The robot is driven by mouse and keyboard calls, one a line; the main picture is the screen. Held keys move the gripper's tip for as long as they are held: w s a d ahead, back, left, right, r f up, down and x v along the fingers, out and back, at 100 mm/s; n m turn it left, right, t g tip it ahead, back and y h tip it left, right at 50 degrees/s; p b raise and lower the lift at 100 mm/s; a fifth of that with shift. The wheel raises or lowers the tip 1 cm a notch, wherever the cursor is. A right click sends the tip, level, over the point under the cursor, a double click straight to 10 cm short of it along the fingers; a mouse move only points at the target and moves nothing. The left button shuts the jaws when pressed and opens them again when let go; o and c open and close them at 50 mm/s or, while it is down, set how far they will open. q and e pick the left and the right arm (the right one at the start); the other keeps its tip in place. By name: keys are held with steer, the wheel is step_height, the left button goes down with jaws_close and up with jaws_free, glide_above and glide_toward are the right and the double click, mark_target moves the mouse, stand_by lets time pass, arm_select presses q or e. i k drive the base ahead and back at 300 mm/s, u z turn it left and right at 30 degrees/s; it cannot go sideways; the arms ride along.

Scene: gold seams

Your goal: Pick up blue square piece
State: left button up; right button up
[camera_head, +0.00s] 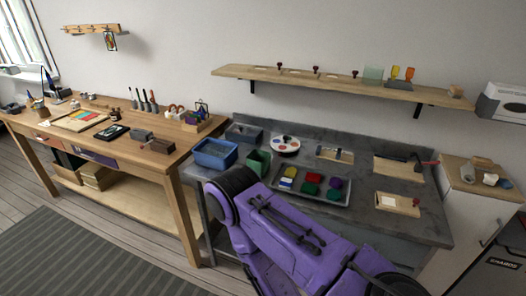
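A grey metal tray (311,199) on the grey workbench holds several small coloured pieces. Shapes are too small to tell for certain. A purple arm of mine crosses the lower middle, in front of the bench and near the tray. Neither gripper shows.
Wooden boards (398,205) lie to the right. A wall shelf (340,84) hangs above. A wooden table (150,133) with tools stands at left.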

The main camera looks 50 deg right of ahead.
mark_target(285, 182)
steer(key=z, duration=0.35)
steer(key=i, duration=0.6)
steer(key=z, duration=0.6)
